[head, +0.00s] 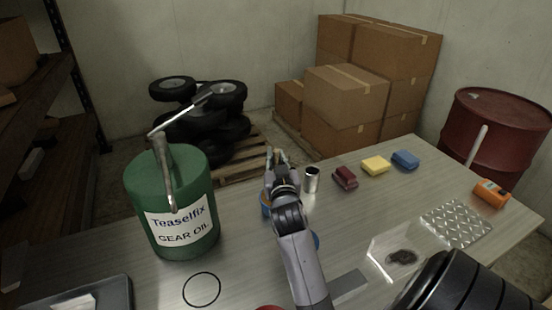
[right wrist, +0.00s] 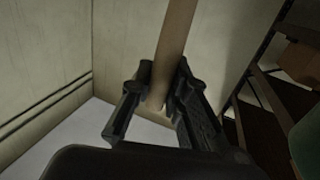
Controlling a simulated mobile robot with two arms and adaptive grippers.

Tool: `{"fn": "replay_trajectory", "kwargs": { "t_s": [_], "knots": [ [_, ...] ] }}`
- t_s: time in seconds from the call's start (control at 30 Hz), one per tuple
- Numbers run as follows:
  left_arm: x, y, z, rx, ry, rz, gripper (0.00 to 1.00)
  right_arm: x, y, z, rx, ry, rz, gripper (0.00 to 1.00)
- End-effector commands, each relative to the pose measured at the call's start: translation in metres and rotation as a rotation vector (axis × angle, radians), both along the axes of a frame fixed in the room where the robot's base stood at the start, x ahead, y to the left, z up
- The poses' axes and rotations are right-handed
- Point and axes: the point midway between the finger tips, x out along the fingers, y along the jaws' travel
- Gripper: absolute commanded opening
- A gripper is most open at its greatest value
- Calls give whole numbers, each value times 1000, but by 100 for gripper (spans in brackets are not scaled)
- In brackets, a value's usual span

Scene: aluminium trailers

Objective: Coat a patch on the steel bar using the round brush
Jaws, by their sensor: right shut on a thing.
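My right gripper (head: 279,156) is over the middle of the table, its arm coming up from the bottom of the head view. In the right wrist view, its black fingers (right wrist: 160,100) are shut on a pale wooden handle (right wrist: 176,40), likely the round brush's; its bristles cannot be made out. A flat grey strip (head: 350,286), likely the steel bar, lies near the table's front, right of my forearm and partly hidden by it. A blue and orange container (head: 265,205) is partly hidden behind the gripper.
A green gear oil can (head: 180,190) with a pump stands left on the table (head: 245,265). A stained sheet (head: 380,246) and tread plate (head: 457,223) lie right.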

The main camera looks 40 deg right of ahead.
Motion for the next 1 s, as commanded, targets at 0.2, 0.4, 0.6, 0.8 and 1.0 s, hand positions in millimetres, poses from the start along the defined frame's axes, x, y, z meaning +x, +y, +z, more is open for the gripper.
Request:
{"fn": "replay_trajectory", "kwargs": {
  "t_s": [0.2, 0.4, 0.6, 0.8, 1.0],
  "knots": [
    [0, 0, 0, 1, 0, 1, 40, 0, 0, -2, 3, 4, 0, 0],
    [0, 0, 3, 1, 0, 1, 40, 0, 0, 1, 3, 4, 0, 0],
    [0, 1, 19, 1, 0, 1, 40, 0, 0, 18, 2, 3, 0, 0],
    [0, 1, 35, 1, 0, 0, 40, 0, 0, 35, 2, 2, 0, 0],
    [0, 0, 50, 0, 0, 0, 40, 0, 0, 51, 2, 1, -1, 0]
  ]
}}
